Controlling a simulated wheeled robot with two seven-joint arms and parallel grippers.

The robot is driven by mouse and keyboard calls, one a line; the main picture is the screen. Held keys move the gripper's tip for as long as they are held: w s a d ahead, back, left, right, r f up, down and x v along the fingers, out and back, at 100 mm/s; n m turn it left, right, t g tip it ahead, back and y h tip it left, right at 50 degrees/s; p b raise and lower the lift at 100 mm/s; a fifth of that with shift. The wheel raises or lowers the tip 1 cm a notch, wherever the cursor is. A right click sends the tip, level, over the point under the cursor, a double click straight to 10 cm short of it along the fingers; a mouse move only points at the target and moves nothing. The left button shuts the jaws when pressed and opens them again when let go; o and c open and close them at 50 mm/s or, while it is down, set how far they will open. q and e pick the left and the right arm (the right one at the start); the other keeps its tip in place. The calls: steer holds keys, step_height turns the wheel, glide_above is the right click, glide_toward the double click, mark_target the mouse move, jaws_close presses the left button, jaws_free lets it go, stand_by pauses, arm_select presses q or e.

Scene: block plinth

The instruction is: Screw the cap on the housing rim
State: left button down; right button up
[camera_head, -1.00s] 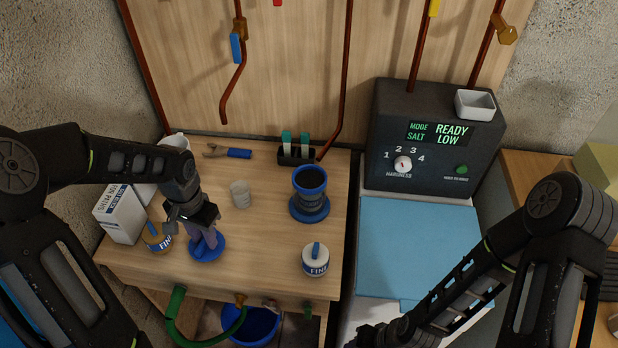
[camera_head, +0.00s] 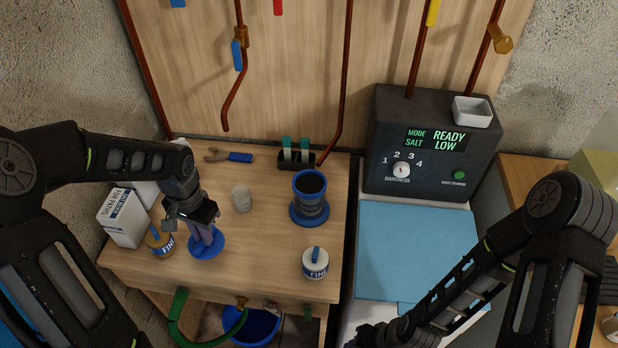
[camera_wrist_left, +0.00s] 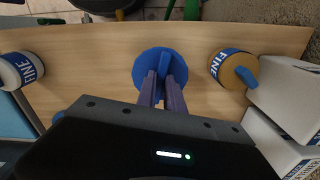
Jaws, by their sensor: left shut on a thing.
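The blue cap (camera_head: 206,246) is a round disc with a raised grip bar, at the left front of the wooden table. It also shows in the left wrist view (camera_wrist_left: 144,68). My left gripper (camera_head: 208,236) points down over it and is shut on its grip bar. I cannot tell whether the cap touches the table. The housing (camera_head: 309,208) stands upright to the right and farther back, with a blue rim (camera_head: 310,182) around a dark open top and a blue base. My right gripper (camera_head: 372,334) is at the bottom edge, its fingers unclear.
A white FINE jar (camera_head: 315,263) stands at the right front and a tan FINE jar (camera_head: 160,240) left of the cap, near white boxes (camera_head: 124,217). A clear cup (camera_head: 241,198), pliers (camera_head: 230,156) and a dark rack (camera_head: 296,159) are behind. Bare tabletop lies between cap and housing.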

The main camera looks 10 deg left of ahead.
arm_select(q)
step_height(320, 180, up, 3)
steer(key=shift+r+p, duration=0.15)
steer(key=shift+p, duration=0.75)
steer(key=shift+w+d, duration=0.2)
steer(key=shift+w, duration=0.2)
steer(key=w+d+r+n+b, duration=0.2)
steer(key=w+d+r, duration=0.4)
steer(key=w+d, duration=0.3)
steer(key=d, duration=0.3)
steer(key=shift+w, duration=0.3)
steer(key=shift+r, duration=0.1)
